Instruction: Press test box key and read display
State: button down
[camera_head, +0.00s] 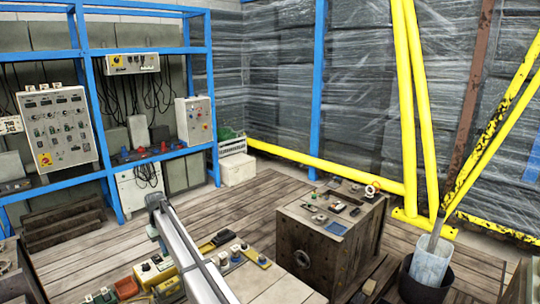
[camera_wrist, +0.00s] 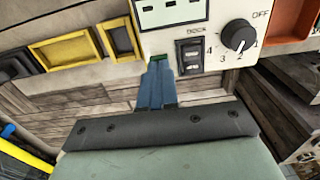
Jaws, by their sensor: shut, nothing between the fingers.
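The test box (camera_wrist: 215,28) shows in the wrist view as a pale panel at the top. Its dark-framed, pale green display (camera_wrist: 170,10) is cut by the top edge; it bears a few small dark marks that I cannot read as a value. Below are a black rocker switch (camera_wrist: 191,55) and a black knob (camera_wrist: 237,36) among the marks OFF and 1 to 4. My gripper (camera_wrist: 160,66) is shut and empty, its blue fingers pointing at the panel's lower edge left of the rocker. Something green shows at the fingertips; contact is unclear.
A yellow-framed tray (camera_wrist: 72,50) and a dark yellow-edged part (camera_wrist: 118,38) lie left of the panel, and an orange bin (camera_wrist: 290,20) right. In the head view, a wooden crate (camera_head: 290,245) with controls on top stands right of my arm. Open plank floor lies behind.

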jog(key=shift+r, duration=3.2)
